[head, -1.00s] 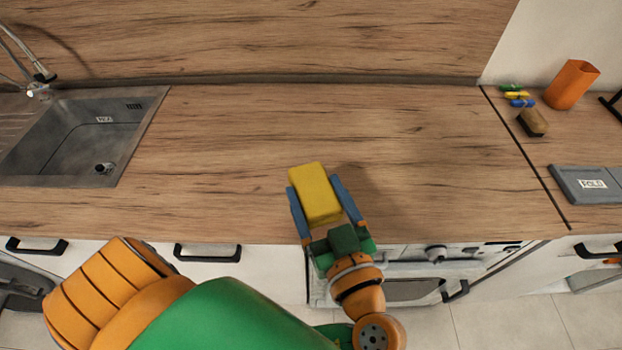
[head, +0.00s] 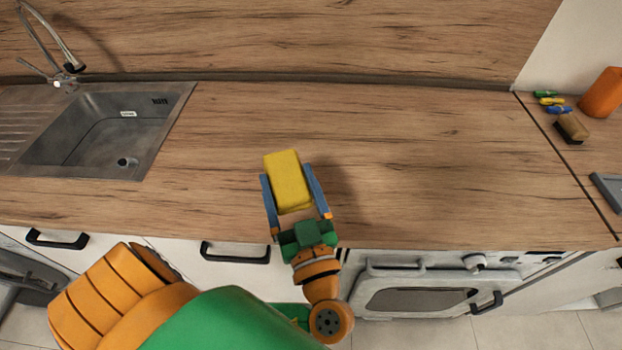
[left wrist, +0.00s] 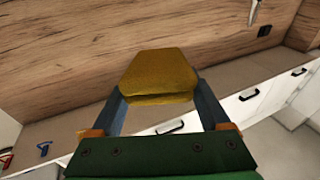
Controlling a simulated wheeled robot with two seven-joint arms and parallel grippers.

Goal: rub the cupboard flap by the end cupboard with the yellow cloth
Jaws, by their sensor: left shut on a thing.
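The yellow cloth (head: 287,181) is a folded block held between the blue fingers of my left gripper (head: 291,190). It also shows in the left wrist view (left wrist: 157,78) between the fingertips. My left gripper is shut on it, above the front part of the worktop. White cupboard fronts with black handles (head: 236,253) run below the worktop edge. I cannot tell which front is the flap by the end cupboard. My right gripper is not in view.
A sink (head: 95,135) with a tap (head: 60,75) is at the left. An oven (head: 420,295) sits under the worktop (head: 430,160). At the right lie a brush (head: 571,129), several coloured pegs (head: 550,101) and an orange container (head: 602,93). The middle worktop is clear.

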